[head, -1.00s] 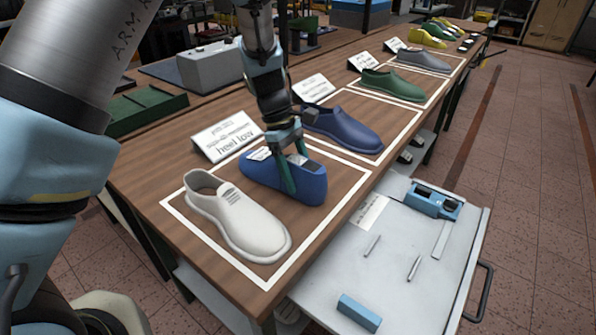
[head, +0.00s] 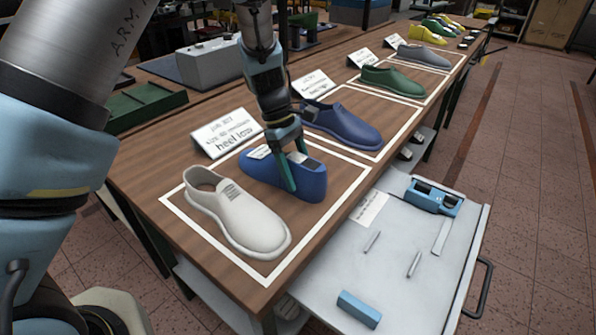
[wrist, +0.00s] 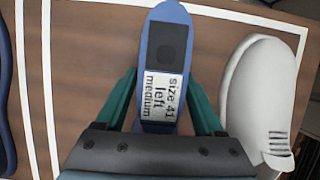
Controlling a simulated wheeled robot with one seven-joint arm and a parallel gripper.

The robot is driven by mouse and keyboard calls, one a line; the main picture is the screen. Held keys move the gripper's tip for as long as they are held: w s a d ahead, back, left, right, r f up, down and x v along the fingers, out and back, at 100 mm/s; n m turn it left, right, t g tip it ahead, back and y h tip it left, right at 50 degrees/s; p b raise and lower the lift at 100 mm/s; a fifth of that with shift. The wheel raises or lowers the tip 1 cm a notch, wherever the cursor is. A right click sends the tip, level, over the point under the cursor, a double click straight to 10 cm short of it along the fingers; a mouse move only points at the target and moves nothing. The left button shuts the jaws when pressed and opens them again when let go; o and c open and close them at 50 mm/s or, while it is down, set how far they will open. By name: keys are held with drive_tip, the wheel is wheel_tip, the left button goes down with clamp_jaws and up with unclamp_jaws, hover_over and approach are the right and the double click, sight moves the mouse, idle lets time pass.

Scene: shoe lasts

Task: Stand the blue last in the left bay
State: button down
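The blue last (head: 308,184) stands sole down on the bench, inside the nearest white-outlined bay (head: 352,190), to the right of a white shoe (head: 243,218). My gripper (head: 291,172) is low over it, with one finger on each side. In the wrist view the last (wrist: 165,25) carries a label (wrist: 162,95) reading "size 41 left medium" and a dark square. The fingers (wrist: 162,78) flank it, with wood showing beside their upper parts. The tips lie close to its sides; I cannot tell whether they press on it.
A "heel low" sign (head: 226,133) stands behind the bay. A darker blue shoe (head: 343,127) and a green shoe (head: 393,81) occupy bays farther along. A pale drawer (head: 400,290) is open at the bench front, holding a blue block (head: 359,309) and small tools.

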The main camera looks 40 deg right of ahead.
unclamp_jaws()
drive_tip(key=b+v, duration=0.2)
drive_tip(key=v, duration=0.9)
drive_tip(key=shift+f, duration=0.1)
drive_tip(key=w+a+t, duration=0.1)
drive_tip(key=w+a, duration=0.3)
drive_tip(key=a, duration=0.5)
drive_tip(key=w+a+t, duration=0.1)
drive_tip(key=w+a, duration=0.3)
drive_tip(key=a, duration=0.5)
drive_tip(key=s+a+m+t, duration=0.1)
drive_tip(key=a+m+t, duration=0.1)
drive_tip(key=a, duration=0.9)
drive_tip(key=s+a+f+m+t+y, duration=0.1)
drive_tip(key=a+m, duration=0.1)
drive_tip(key=a, duration=0.9)
drive_tip(key=shift+s+f+t, duration=0.15)
drive_tip(key=shift+s+t, duration=0.15)
drive_tip(key=shift+t, duration=0.1)
